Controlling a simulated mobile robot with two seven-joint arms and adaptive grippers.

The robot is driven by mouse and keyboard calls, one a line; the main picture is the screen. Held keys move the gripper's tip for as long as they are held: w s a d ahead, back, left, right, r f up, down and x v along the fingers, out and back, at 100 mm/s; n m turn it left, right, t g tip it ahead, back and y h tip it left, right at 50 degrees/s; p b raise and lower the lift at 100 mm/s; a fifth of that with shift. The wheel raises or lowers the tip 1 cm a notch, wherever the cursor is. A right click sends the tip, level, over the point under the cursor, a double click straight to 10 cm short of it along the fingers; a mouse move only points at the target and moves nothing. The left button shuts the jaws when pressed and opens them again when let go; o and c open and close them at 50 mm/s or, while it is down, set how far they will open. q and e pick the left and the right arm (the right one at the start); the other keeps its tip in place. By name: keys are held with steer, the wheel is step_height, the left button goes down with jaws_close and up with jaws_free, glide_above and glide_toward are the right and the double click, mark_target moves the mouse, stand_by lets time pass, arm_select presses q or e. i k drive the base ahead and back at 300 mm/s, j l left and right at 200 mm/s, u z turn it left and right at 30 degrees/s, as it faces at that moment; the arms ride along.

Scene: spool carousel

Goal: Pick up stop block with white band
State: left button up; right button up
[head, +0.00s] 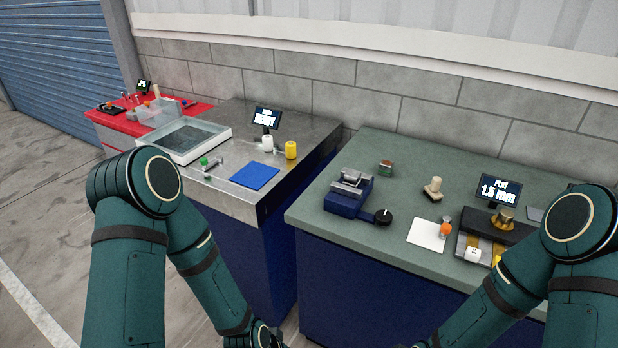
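I cannot make out a block with a clear white band. A small brown and green block (386,167) stands at the back of the grey-green bench (335,165); any band on it is too small to tell. A small white block-like piece (473,254) sits at the front of the dark fixture on the right, with a yellow piece (497,260) beside it, partly behind my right arm. Both my arms reach down to the bottom edge of the head view.
A blue vise (348,193) with a black knob (383,217), a wooden-handled tool (433,187), a white sheet (426,234) and a display (499,190) are on the bench. A steel bench (235,193) with a blue mat (255,176) stands left. The bench's front left is clear.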

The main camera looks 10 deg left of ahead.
mark_target(351, 178)
steer(key=i+j, duration=0.4)
steer(key=j, duration=0.2)
steer(key=i+j+z, duration=0.15)
steer(key=j+z, duration=0.25)
steer(key=i+j+z, duration=0.1)
steer(key=z, duration=0.35)
steer(key=j, duration=0.1)
